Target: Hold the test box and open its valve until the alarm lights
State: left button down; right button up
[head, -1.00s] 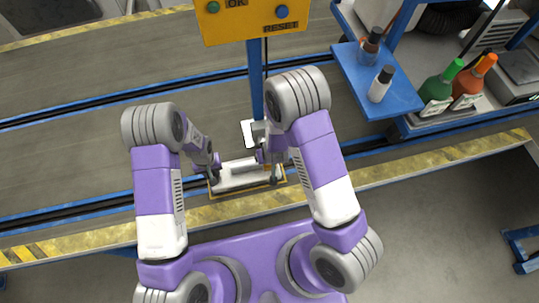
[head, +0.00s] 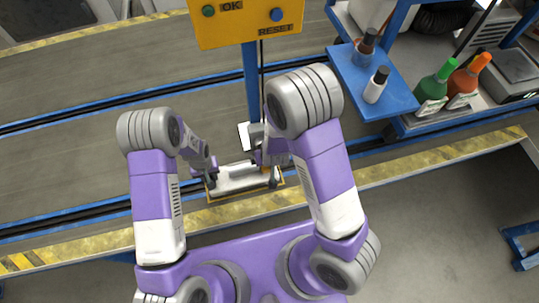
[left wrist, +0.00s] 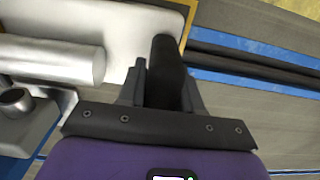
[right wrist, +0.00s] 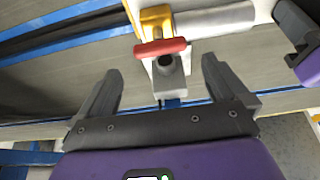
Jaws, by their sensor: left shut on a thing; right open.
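The test box (head: 238,178) is a pale tray with a yellow edge, carrying a silver cylinder (left wrist: 60,58). It lies at the near side of the conveyor. The valve has a red handle (right wrist: 160,48) on a yellow body (right wrist: 155,22) with a grey round outlet. My right gripper (right wrist: 162,90) is open and empty, its fingers spread on either side below the handle, apart from it. I cannot make out an alarm light.
A yellow panel (head: 245,22) marked OK and RESET stands on a blue post behind the box. A blue shelf (head: 395,100) with small bottles is at the right, near green and orange bottles. Yellow-black striped edging (head: 400,175) runs along the conveyor's front.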

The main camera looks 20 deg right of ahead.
jog(key=v, duration=0.6)
jog(key=shift+r, duration=0.2)
jog(key=shift+s, duration=0.1)
pick_arm(q)
jog(key=c, duration=0.7)
grip_release()
jog(key=shift+r, duration=0.1)
notch_tip(320, 180, up, 12)
jog(key=shift+f, duration=0.1)
